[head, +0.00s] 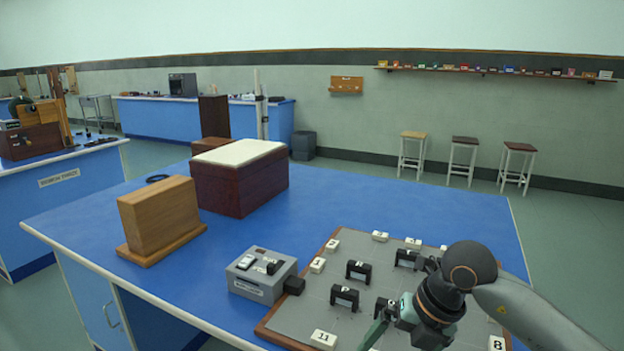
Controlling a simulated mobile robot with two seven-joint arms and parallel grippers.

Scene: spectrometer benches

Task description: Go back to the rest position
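My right gripper (376,328) comes in from the right, low over the grey board (312,300) on the blue bench. Its greenish fingers point down and left, partly cut off by the lower picture edge and partly behind its own wrist. I cannot tell whether they are open or shut, or whether they hold anything. My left gripper is not in view.
The board carries several black blocks (358,271) and white number tags (323,339). A grey switch box (262,275), a wooden block (160,218) and a dark red box (226,190) stand left on the bench (420,205). The bench's far right is clear.

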